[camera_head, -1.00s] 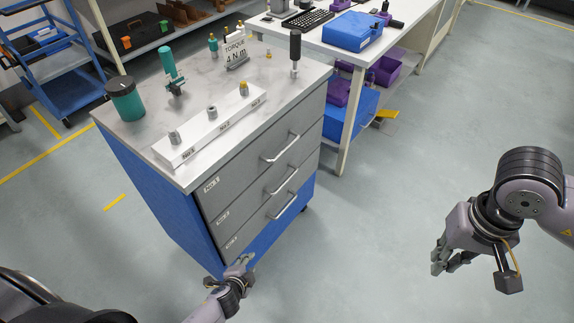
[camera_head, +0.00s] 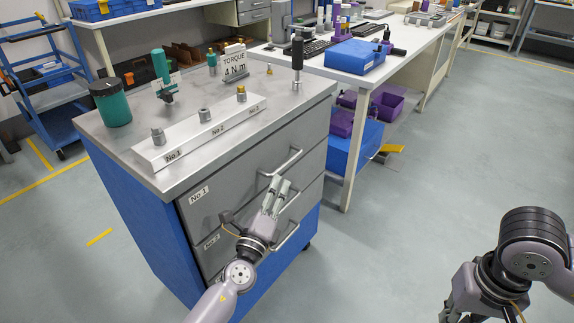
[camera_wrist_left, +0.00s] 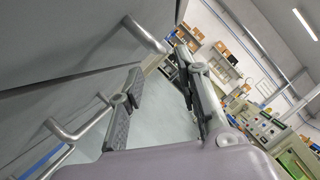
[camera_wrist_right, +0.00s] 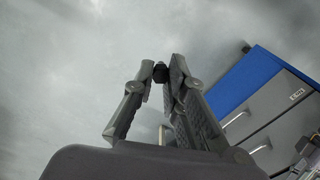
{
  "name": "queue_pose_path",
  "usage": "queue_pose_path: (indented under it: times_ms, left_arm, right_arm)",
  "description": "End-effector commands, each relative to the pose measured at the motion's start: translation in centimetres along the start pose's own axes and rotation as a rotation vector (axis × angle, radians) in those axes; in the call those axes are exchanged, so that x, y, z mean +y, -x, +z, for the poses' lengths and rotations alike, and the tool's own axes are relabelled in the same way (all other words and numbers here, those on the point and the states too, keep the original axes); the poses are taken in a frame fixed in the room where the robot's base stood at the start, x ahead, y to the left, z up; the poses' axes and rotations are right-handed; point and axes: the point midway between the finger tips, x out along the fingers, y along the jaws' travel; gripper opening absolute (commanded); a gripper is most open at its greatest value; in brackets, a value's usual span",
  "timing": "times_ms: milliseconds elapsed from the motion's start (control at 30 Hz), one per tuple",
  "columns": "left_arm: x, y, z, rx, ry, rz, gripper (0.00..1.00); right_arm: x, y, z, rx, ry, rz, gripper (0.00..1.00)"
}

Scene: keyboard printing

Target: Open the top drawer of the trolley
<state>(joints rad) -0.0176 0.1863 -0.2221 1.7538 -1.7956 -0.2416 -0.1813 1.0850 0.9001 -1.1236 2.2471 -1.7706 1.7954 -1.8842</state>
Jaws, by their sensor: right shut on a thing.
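The trolley (camera_head: 150,180) has a grey top, blue sides and grey drawers. Its top drawer (camera_head: 235,180), labelled No 1, is closed, with a bar handle (camera_head: 280,162) on its front. My left gripper (camera_head: 280,186) is in front of the drawers, its fingertips just below the top handle and overlapping the middle handle. In the left wrist view its fingers (camera_wrist_left: 155,75) are apart and empty, with two bar handles (camera_wrist_left: 143,36) to their left. My right gripper (camera_wrist_right: 160,72) is away from the trolley, shut on a small dark thing at its fingertips; in the head view its fingers are mostly cut off.
On the trolley top stand a green canister (camera_head: 111,104), a white block with fittings (camera_head: 200,130), a torque sign (camera_head: 235,64) and a dark-handled tool (camera_head: 297,55). A white workbench (camera_head: 400,60) with a blue case (camera_head: 355,57) stands behind right. The floor between trolley and right arm is clear.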

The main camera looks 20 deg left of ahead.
Motion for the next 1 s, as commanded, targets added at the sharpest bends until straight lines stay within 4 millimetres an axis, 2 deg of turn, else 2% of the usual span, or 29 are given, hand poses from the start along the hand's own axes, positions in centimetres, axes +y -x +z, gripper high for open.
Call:
queue_pose_path:
  times_ms: [33,200,400,600,900,1000]
  left_arm:
    - [-0.2,-1.2,0.1,-0.002,0.002,-0.001,0.31]
    - [-0.1,-4.7,0.0,-0.001,0.002,-0.001,0.31]
    - [0.0,-7.9,0.0,-0.001,0.002,0.000,0.31]
    - [0.1,-9.3,-0.1,0.001,0.003,0.002,0.31]
    - [0.0,-9.4,-0.1,0.001,0.003,0.002,0.31]
    - [0.0,-9.4,-0.1,0.001,0.003,0.002,0.25]
  right_arm:
    - [0.0,0.3,0.0,0.000,0.000,0.000,0.00]
    - [0.0,0.5,0.0,0.000,0.000,0.000,0.00]
    - [0.0,0.3,0.0,0.000,0.000,0.000,0.00]
    - [0.0,0.3,0.0,0.000,0.000,0.000,0.00]
    - [0.0,0.3,0.0,0.000,0.000,0.000,0.00]
    - [0.0,0.3,0.0,0.000,0.000,0.000,0.00]
